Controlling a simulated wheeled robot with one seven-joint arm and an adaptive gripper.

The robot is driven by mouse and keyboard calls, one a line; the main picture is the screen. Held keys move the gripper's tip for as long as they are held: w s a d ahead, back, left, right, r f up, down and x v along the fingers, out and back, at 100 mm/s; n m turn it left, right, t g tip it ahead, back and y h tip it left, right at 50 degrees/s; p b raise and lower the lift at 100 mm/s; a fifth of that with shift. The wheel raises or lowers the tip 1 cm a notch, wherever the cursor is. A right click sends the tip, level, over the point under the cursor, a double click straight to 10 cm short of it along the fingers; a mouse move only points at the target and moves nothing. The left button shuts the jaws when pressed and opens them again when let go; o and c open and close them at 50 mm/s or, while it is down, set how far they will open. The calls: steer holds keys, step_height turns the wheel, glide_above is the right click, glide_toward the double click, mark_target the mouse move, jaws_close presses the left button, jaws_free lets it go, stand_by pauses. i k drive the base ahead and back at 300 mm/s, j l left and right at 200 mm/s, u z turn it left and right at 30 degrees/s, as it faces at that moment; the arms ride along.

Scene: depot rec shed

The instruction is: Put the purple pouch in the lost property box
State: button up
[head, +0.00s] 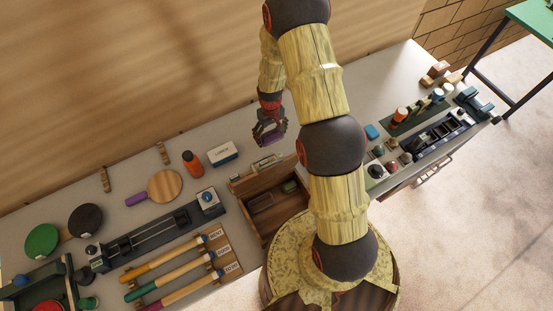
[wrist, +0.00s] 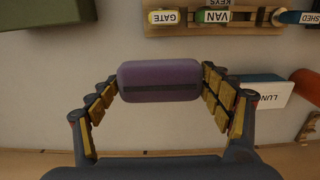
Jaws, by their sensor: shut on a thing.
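My gripper (head: 270,133) is shut on the purple pouch (wrist: 158,81), a rounded block with a dark band. In the wrist view the pouch sits between both padded fingers. An open-topped brown wooden box or drawer (head: 255,226) lies nearer my base, with small items inside. I read no lost property label, so I cannot tell if this is the lost property box. A dark green block-like thing (wrist: 42,12) is cut off at the wrist view's top left.
A white lunch box (head: 222,154) and an orange bottle (head: 192,163) stand left of my gripper. A key rack (wrist: 215,29) with tags shows in the wrist view. Bats and long-handled tools fill the bench's left. My arm hides part of the bench. The wooden wall (head: 120,80) is close behind.

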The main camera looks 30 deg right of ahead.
mark_target(279, 220)
steer(key=k+l, duration=0.55)
steer(key=l, duration=0.3)
steer(key=k+l, duration=0.55)
steer(key=l, duration=0.3)
steer(key=k+l, duration=0.3)
steer(key=l, duration=0.1)
